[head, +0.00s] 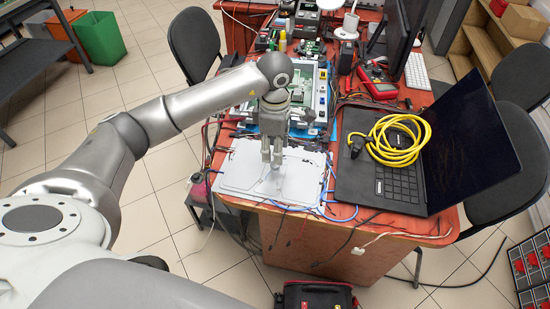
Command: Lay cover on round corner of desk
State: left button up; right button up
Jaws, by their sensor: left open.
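The desk (300,228) has a red-orange top with a rounded near left corner. A flat white-grey cover (248,168) lies on that corner, on top of the desk, with its near edge close to the desk's front edge. My left gripper (272,163) points down over the middle of the cover, with its fingers apart. I cannot tell whether the fingertips touch the cover. My right gripper is not in view.
An open laptop (375,190) with a coiled yellow cable (397,140) on it stands to the right. Thin cables run around the cover. Behind it is an opened device with circuit boards (310,92). Chairs (193,42) stand beside the desk. A red-black bag (315,295) lies in front.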

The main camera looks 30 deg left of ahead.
pick_arm(q)
notch_tip(320, 180, up, 6)
jog(key=shift+r, duration=0.15)
dwell(0.6)
